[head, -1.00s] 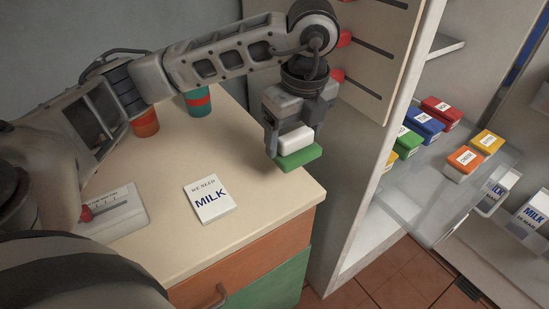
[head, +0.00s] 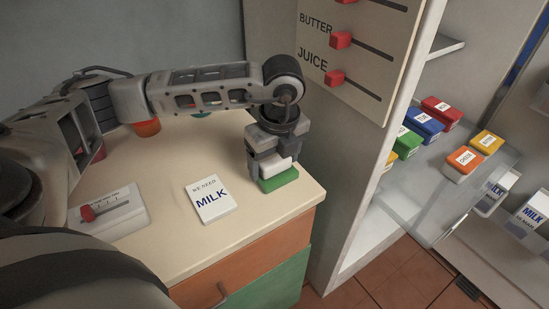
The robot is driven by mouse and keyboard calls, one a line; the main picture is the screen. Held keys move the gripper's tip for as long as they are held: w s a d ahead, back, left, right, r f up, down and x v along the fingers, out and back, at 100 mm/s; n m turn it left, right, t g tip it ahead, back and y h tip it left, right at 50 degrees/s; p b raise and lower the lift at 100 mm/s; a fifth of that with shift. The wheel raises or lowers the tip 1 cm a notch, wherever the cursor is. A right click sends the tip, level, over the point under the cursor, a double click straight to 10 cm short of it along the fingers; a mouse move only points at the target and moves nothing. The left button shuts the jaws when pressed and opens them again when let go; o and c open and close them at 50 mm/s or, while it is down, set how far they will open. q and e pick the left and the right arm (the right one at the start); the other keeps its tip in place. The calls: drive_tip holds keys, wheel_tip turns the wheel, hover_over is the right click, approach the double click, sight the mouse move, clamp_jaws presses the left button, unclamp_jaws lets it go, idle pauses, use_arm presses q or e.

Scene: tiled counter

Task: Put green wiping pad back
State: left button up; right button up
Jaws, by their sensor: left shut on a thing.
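The green wiping pad (head: 280,180) has a white upper part (head: 277,163) and is at the right end of the counter top (head: 160,209), near its edge. My left gripper (head: 271,172) points down over it and is shut on the white part. The green underside is at or just above the counter surface; I cannot tell if it touches. My right gripper is not in view.
A white "MILK" note (head: 211,199) lies left of the pad. A slider box (head: 108,214) and an orange cup (head: 148,128) stand farther left. A board with red sliders (head: 340,40) and an open fridge with coloured boxes (head: 423,124) are at right.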

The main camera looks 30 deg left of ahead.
sight(278, 163)
use_arm(q)
drive_tip(key=o, duration=1)
drive_tip(key=shift+f, duration=0.1)
drive_tip(key=shift+c, duration=0.2)
drive_tip(key=shift+r+p, duration=0.3)
drive_tip(key=shift+r, duration=0.35)
wheel_tip(278, 163, up, 11)
drive_tip(key=d, duration=0.1)
drive_tip(key=shift+s+d+b, duration=0.15)
drive_tip(key=shift+s+b, duration=0.15)
drive_tip(key=shift+b, duration=0.05)
drive_tip(key=shift+r, duration=0.1)
